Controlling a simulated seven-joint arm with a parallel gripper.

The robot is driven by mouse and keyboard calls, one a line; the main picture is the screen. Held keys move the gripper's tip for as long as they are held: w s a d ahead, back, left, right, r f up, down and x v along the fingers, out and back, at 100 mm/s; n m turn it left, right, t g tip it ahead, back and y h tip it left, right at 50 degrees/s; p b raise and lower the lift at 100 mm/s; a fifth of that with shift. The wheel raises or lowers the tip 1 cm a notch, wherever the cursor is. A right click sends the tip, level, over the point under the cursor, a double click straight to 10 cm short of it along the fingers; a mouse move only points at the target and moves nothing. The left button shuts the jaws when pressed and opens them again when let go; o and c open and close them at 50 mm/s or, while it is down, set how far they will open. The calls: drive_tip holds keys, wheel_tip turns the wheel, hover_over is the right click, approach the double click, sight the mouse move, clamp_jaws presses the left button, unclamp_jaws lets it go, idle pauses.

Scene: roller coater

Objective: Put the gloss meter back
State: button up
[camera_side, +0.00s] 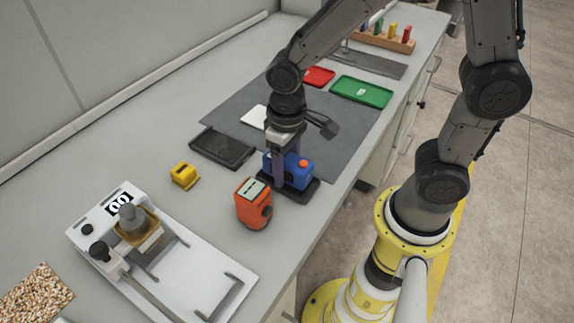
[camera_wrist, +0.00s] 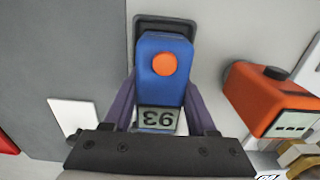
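The gloss meter, which I take to be the blue instrument (camera_side: 298,170) with an orange button, is upright at the black dock (camera_side: 303,194) near the bench's front edge. In the wrist view the blue meter (camera_wrist: 163,82) shows its display, reading 93 upside down, and the dock's dark rim (camera_wrist: 165,23) shows beyond its far end. My gripper (camera_side: 280,178) points down with its purple fingers along both sides of the meter. In the wrist view my gripper (camera_wrist: 162,88) appears shut on it, with no clear gap. Whether the meter rests fully in the dock cannot be told.
An orange instrument (camera_side: 254,204) stands close beside the dock. A black tray (camera_side: 222,148), a yellow block (camera_side: 184,174) and the white coater (camera_side: 190,267) lie to the left. A white card (camera_side: 254,117), red tray (camera_side: 318,76) and green tray (camera_side: 361,91) are farther back.

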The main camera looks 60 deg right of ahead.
sight(287, 157)
drive_tip(key=o, duration=0.4)
drive_tip(key=shift+s+f, duration=0.15)
drive_tip(key=shift+f, duration=0.25)
wheel_tip(287, 157, up, 13)
drive_tip(key=shift+r, duration=0.2)
drive_tip(key=s+d+r+t, duration=0.2)
drive_tip(key=s+d+t, duration=0.3)
drive_tip(key=s+d, duration=0.3)
drive_tip(key=shift+s+t, duration=0.3)
drive_tip(key=shift+s, duration=0.75)
